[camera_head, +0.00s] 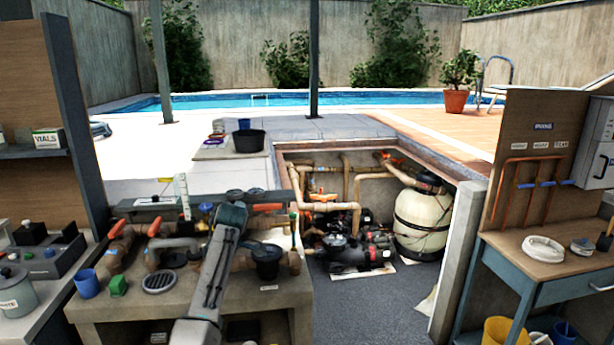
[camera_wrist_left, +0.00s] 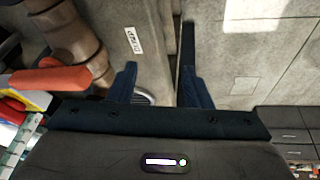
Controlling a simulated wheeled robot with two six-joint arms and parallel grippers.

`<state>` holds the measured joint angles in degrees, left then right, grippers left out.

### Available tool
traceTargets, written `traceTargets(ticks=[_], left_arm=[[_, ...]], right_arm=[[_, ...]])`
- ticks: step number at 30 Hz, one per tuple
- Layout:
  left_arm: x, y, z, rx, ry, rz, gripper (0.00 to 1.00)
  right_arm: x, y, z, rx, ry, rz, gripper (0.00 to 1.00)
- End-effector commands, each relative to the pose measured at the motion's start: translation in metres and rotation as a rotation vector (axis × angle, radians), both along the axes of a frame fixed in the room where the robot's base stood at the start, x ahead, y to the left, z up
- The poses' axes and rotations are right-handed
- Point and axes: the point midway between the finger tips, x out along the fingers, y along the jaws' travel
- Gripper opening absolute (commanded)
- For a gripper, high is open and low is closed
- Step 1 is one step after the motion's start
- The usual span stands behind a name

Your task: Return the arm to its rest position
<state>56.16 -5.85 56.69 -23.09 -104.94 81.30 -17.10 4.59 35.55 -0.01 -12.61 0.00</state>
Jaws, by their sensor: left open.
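My left arm (camera_head: 212,275) comes up from the bottom of the head view over the concrete bench (camera_head: 190,303) and its pipework. Its gripper's fingers cannot be made out in that view. In the left wrist view my left gripper (camera_wrist_left: 158,85) is open, with two dark blue fingers apart and nothing held between them. A brown pipe (camera_wrist_left: 80,40) and an orange-red handle (camera_wrist_left: 45,78) lie to the left of the fingers there. My right gripper is in neither view.
On the bench stand a blue cup (camera_head: 87,284), a green block (camera_head: 117,286), a round grate (camera_head: 159,281) and a dark pot (camera_head: 267,262). A sunken pit with a black pump (camera_head: 350,254) and a cream tank (camera_head: 420,222) lies beyond. A workbench (camera_head: 545,262) stands right.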

Motion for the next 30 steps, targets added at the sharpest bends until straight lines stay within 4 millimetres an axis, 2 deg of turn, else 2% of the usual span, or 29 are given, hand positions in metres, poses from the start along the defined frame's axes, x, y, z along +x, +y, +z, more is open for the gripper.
traceTargets(ticks=[1, 6, 11, 15, 18, 22, 26, 30], left_arm=[[-0.014, 0.006, -0.027, -0.005, 0.016, -0.039, 0.45], [-0.063, 0.022, -0.096, -0.014, 0.05, -0.212, 0.45], [-0.12, 0.034, -0.148, -0.011, 0.076, -0.384, 0.45], [-0.176, 0.042, -0.183, 0.003, 0.096, -0.538, 0.45], [-0.219, 0.047, -0.201, 0.016, 0.11, -0.652, 0.45], [-0.278, 0.051, -0.216, 0.037, 0.127, -0.806, 0.45], [-0.337, 0.052, -0.22, 0.063, 0.143, -0.965, 0.45], [-0.396, 0.05, -0.214, 0.093, 0.155, -1.131, 0.45]], right_arm=[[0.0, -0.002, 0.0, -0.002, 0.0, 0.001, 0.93], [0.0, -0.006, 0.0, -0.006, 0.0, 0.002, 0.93], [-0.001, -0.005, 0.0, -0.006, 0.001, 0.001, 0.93], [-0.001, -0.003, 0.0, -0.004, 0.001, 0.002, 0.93], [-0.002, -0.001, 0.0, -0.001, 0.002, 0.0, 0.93], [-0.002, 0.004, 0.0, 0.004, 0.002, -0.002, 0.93], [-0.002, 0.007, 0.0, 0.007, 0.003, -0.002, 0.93], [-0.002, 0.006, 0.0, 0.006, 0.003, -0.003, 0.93]])
